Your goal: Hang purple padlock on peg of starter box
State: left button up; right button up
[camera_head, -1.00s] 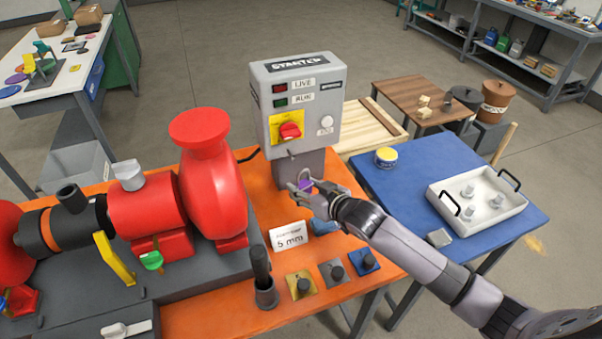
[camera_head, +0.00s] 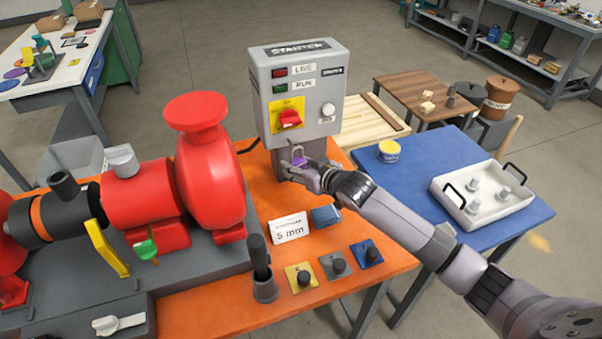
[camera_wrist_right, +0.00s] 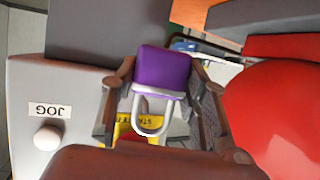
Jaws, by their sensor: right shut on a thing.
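The purple padlock (camera_wrist_right: 163,70) is in my right gripper (camera_head: 297,168), with its silver shackle clear of the fingers in the right wrist view. A small patch of its purple body (camera_head: 299,161) shows in the head view. My right gripper is shut on the padlock just in front of the grey starter box (camera_head: 327,93), near its lower edge below the red switch (camera_head: 289,119). The box's peg is hidden behind the gripper, so I cannot tell whether the shackle touches it. My left gripper is not in view.
A red pump (camera_head: 210,170) stands close on the left. A sign reading 5 mm (camera_head: 289,229) and a blue block (camera_head: 325,214) sit on the orange bench below the gripper. A blue table (camera_head: 415,205) with a white tray (camera_head: 483,208) is on the right.

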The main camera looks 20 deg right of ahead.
jog(key=w+b, duration=0.1)
jog(key=w, duration=0.1)
jog(key=w+f+b, duration=0.1)
jog(key=w, duration=0.1)
jog(key=shift+w+a, duration=0.1)
jog(key=shift+w, duration=0.15)
dwell(0.5)
dwell(0.4)
jog(key=o, duration=1.3)
jog(key=shift+f, duration=0.1)
jog(key=shift+o, duration=0.2)
jog(key=shift+b, duration=0.3)
